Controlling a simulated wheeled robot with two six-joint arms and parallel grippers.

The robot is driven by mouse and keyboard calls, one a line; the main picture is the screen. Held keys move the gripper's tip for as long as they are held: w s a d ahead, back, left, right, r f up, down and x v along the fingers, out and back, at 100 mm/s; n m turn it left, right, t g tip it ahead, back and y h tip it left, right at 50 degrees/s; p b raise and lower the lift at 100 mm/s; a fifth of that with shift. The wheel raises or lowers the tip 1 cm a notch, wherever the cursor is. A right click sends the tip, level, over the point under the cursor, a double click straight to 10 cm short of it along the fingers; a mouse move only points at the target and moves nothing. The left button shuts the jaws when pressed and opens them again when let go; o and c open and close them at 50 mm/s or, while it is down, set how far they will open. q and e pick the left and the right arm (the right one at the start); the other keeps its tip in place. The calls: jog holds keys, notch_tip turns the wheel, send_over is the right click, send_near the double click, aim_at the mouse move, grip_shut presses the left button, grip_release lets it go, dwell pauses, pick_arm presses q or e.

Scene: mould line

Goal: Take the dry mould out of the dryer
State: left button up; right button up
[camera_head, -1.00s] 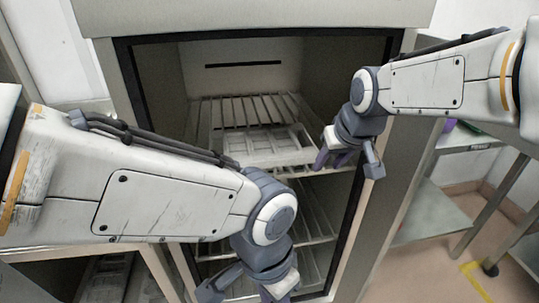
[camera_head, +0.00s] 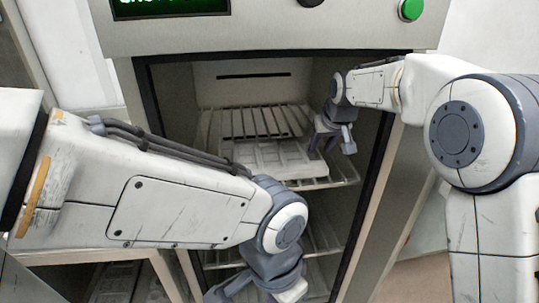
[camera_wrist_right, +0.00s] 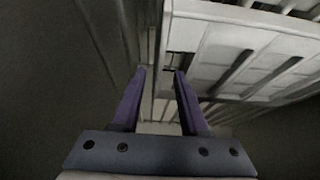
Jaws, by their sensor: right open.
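The pale grey mould (camera_head: 278,160) lies flat on the upper wire rack (camera_head: 334,180) inside the open dryer (camera_head: 113,42). My right gripper (camera_head: 331,145) is inside the dryer opening, by the mould's right end, open and empty. In the right wrist view the purple fingers (camera_wrist_right: 159,75) stand apart, and the slotted mould (camera_wrist_right: 240,50) is ahead and to the right of them. I cannot tell whether a finger touches it. My left gripper (camera_head: 257,294) is low at the front of the dryer; its tips are cut off by the picture's lower edge, so its opening is unclear.
The dryer's dark frame (camera_head: 372,165) borders the opening close to my right arm. A lower wire rack (camera_head: 318,240) is beneath. A green button (camera_head: 410,9) and a display (camera_head: 170,8) are on the top panel. Another shelf unit (camera_head: 90,262) stands at lower left.

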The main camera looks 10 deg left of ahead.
jog(key=shift+x, duration=1.05)
jog(key=shift+s, duration=0.15)
jog(key=shift+c, duration=0.3)
grip_shut()
